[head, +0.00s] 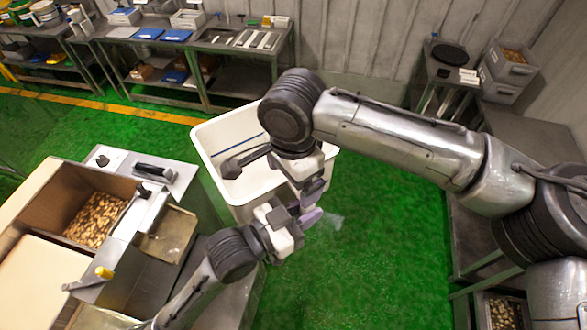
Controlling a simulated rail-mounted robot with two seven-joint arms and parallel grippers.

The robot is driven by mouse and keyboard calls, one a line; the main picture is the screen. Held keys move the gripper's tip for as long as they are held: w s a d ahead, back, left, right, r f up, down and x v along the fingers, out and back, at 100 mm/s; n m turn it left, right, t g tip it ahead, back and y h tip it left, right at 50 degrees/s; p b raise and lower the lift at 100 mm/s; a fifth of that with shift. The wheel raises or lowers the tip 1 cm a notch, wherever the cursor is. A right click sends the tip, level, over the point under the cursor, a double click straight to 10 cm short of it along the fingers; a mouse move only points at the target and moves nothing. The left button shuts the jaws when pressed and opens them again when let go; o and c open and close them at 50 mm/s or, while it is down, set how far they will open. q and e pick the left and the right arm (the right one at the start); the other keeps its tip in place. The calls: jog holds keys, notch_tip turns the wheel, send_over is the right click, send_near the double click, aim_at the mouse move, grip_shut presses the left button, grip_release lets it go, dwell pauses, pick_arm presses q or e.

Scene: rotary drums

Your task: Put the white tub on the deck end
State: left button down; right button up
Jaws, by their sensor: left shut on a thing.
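A large white tub (212,140), open at the top, stands on the green floor at the centre, partly behind my arms. My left gripper (296,222) is in front of the tub and shut on a small lilac piece (312,217), whose shape is mostly hidden. My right gripper (308,188), on the arm from the right, hangs just above the left one. A grey metal deck (178,178) with black handles is left of the tub, on the machine. I cannot tell which part is the deck end.
Benches (205,45) with trays line the back wall. Grey crates (507,65) are at the back right. Green floor (375,240) is clear right of the tub.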

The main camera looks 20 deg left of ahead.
jog(key=shift+s+f, duration=0.1)
jog(key=shift+f, duration=0.2)
jog(key=c, duration=1.5)
grip_shut()
